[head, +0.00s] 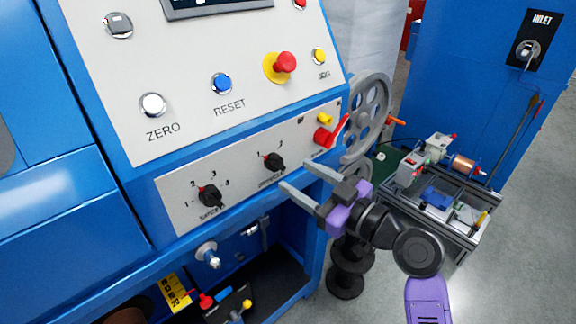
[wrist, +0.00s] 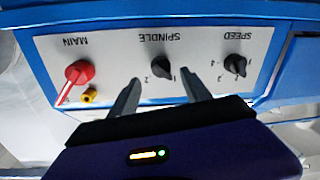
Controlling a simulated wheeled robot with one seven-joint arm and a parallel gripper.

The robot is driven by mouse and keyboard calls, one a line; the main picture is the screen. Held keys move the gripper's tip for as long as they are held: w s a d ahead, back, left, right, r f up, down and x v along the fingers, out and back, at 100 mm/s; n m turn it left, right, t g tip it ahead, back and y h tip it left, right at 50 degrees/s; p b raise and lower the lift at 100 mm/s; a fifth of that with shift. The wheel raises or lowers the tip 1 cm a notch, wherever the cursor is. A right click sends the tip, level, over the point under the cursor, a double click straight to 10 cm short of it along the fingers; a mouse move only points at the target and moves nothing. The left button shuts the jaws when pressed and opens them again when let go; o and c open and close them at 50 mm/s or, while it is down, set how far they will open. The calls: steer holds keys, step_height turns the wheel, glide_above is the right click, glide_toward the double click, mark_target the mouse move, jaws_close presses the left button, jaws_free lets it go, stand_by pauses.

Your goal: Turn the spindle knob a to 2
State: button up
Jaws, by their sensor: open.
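The spindle knob (head: 274,162) is a small black rotary knob on the white lower panel, with marks 1 and 2 above it. In the wrist view the spindle knob (wrist: 162,66) appears upside down under the SPINDLE label. Its pointer seems to lie toward 1, but it is too small to be sure. My gripper (head: 296,176) is open and empty, in front of the panel and apart from the knob. In the wrist view, my gripper (wrist: 161,77) has its two fingers on either side of the knob in the picture.
The black speed knob (head: 210,195) is to the left on the same panel. The red main switch (head: 325,136) and a grey handwheel (head: 368,115) are to the right. A red emergency button (head: 285,62) projects from the upper panel. A cart (head: 440,195) stands at right.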

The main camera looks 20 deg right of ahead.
mark_target(282, 167)
steer(key=shift+x, duration=2.65)
steer(key=shift+a, duration=0.1)
jaws_close()
